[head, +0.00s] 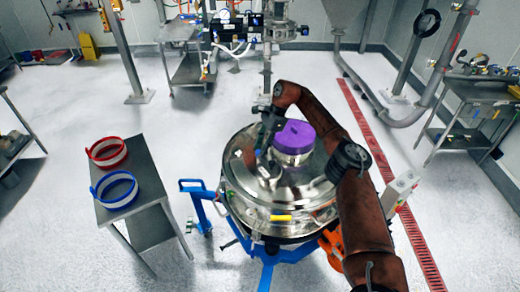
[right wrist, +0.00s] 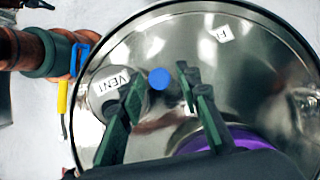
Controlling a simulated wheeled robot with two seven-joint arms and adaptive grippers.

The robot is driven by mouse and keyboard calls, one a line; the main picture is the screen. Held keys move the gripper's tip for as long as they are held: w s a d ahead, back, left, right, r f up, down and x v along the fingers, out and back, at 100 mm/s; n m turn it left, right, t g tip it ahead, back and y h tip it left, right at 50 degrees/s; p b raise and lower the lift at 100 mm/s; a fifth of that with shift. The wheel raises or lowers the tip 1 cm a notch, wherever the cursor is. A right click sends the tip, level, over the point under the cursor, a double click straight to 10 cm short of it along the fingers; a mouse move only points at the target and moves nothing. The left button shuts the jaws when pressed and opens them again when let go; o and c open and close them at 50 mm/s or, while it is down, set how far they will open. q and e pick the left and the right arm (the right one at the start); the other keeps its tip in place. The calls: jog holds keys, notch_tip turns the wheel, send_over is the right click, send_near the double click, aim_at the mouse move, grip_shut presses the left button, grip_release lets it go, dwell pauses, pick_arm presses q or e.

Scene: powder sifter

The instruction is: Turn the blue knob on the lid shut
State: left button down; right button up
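The blue knob (right wrist: 159,78) shows as a round blue cap on the shiny metal lid (right wrist: 115,60), beside a "VENT" label (right wrist: 112,82). My right gripper (right wrist: 160,85) is open, with one green-padded finger on each side of the knob and a visible gap on both sides. I cannot tell its exact height above the knob. In the head view the right gripper (head: 266,128) is over the back left of the lid (head: 300,194), and the knob is only a small blue spot (head: 258,153). My left gripper is not in view.
A purple-topped cylinder (head: 295,137) stands on the lid close to the right gripper. The sifter sits on a blue wheeled frame (head: 198,200). Floor around is mostly clear.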

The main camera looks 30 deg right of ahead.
jog(key=shift+o, duration=0.3)
jog(key=v, duration=1.2)
